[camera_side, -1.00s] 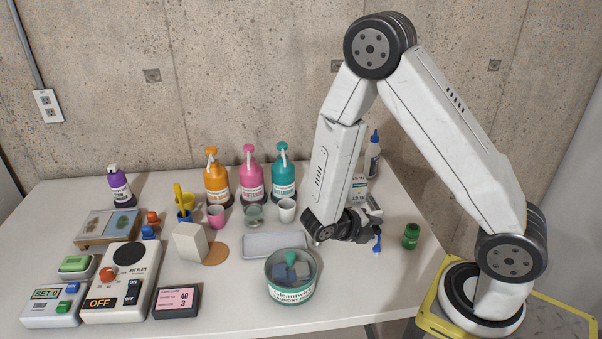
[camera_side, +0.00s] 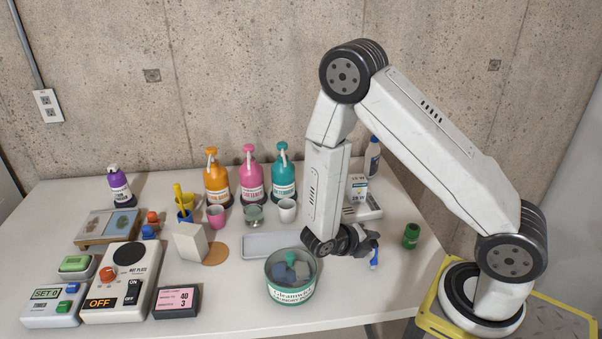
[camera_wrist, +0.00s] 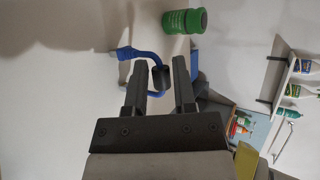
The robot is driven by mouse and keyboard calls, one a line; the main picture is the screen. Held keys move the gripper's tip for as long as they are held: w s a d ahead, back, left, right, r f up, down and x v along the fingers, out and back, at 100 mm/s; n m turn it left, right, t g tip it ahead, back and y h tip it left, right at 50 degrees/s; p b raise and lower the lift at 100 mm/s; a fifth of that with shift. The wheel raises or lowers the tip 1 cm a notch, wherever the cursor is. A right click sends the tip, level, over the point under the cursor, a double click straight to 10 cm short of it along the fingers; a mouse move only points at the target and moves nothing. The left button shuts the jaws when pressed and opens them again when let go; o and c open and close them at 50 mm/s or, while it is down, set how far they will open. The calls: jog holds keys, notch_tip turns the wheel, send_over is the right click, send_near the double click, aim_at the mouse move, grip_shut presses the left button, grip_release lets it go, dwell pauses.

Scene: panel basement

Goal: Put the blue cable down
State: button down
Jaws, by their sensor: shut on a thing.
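The blue cable (camera_wrist: 149,55) is held between the fingertips of my gripper (camera_wrist: 160,75) in the wrist view. A dark block on the cable sits between the fingers, and one blue plug end sticks out to the left. More blue cable shows behind the right finger. In the side view my gripper (camera_side: 364,243) is at the right part of the table, and a short piece of the blue cable (camera_side: 374,258) hangs from it. The rest of the cable is hidden by the gripper. The height above the table is hard to tell.
A green jar (camera_side: 411,236) stands just right of my gripper. A tin of blocks (camera_side: 290,291) and a flat grey tray (camera_side: 271,244) lie to the left. The table's front right area is clear.

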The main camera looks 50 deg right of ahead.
jog(key=shift+f, duration=0.1)
jog(key=shift+c, duration=2.1)
grip_release()
jog(key=v, duration=1.2)
jog(key=shift+s, duration=0.15)
